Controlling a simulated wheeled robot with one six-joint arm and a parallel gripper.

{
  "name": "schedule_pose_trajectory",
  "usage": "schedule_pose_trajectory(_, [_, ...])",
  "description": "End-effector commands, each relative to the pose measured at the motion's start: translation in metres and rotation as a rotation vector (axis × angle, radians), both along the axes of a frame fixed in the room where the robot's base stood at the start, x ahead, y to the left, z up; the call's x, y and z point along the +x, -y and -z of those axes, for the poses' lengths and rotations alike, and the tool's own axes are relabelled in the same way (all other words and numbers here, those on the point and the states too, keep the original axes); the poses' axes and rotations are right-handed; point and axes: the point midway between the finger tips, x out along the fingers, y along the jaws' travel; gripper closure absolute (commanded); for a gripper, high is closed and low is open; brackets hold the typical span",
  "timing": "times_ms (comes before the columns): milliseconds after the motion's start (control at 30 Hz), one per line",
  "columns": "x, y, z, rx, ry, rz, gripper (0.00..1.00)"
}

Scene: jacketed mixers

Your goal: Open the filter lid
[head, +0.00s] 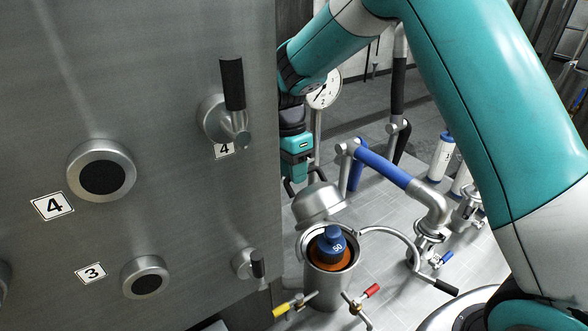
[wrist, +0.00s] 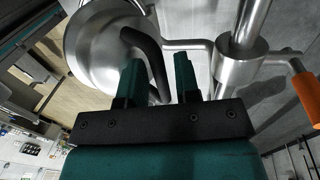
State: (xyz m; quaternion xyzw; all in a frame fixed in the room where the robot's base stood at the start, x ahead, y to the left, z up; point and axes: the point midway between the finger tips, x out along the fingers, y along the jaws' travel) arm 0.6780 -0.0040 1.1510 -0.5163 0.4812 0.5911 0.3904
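The filter housing (head: 328,287) is a steel cylinder on the floor, right of the big steel panel. Its domed steel lid (head: 318,203) stands raised and tilted above the rim, so the mouth is uncovered. Inside sits a filter with a blue cap (head: 331,243) marked 50 and an orange body. My gripper (head: 297,183) is just above and left of the lid; its fingertips are hard to make out there. In the wrist view, my gripper (wrist: 160,70) has its fingers apart. A black bent handle (wrist: 146,50) on the round steel lid (wrist: 90,50) reaches down toward the gap between them; contact is unclear.
A steel panel (head: 150,60) with knobs and handles fills the left. A blue-sleeved pipe (head: 383,166) and a curved bar with a black grip (head: 445,287) stand right of the housing. Yellow (head: 281,310) and red (head: 371,291) valve handles sit low in front.

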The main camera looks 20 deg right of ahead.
Motion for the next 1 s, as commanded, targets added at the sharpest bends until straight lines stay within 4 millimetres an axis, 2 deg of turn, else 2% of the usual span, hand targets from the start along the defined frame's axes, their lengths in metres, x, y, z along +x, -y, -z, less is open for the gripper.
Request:
schedule_pose_trajectory(367, [0.0, 0.001, 0.0, -0.003, 0.001, 0.006, 0.6])
schedule_pose_trajectory(533, [0.001, 0.0, -0.01, -0.003, 0.004, 0.004, 0.6])
schedule_pose_trajectory(667, [0.001, 0.0, -0.034, -0.002, 0.008, 0.004, 0.6])
schedule_pose_trajectory(1000, [0.001, 0.0, -0.123, -0.002, 0.007, 0.004, 0.6])
